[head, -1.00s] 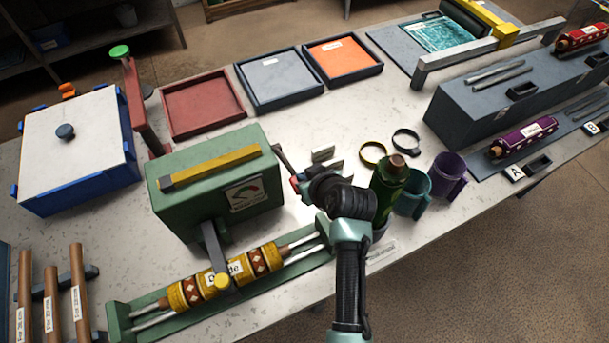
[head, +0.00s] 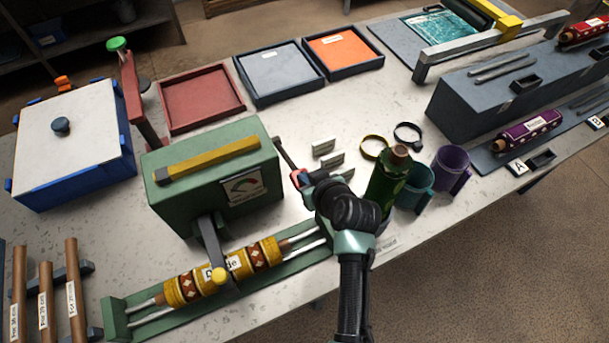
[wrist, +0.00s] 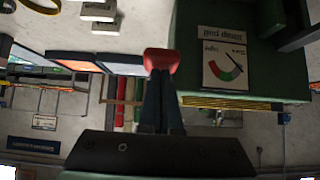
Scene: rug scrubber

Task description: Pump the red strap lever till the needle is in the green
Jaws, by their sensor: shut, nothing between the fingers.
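The green box (head: 205,190) carries a gauge (head: 243,187) with red and green bands; it shows upside down in the wrist view (wrist: 223,66). The needle is thin and dark; I cannot tell surely which band it points at. A thin, dark reddish lever (head: 285,153) slants from the box's right side. My gripper (head: 299,178) is shut beside the lever's lower end, right of the box. In the wrist view a red piece (wrist: 161,60) sits at the fingertips; whether it is lever or fingertip, and whether there is contact, I cannot tell.
A yellow patterned roll (head: 222,272) lies in the green cradle before the box. A green bottle (head: 388,183), a teal cup (head: 416,188) and a purple cup (head: 450,170) stand close right of my arm.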

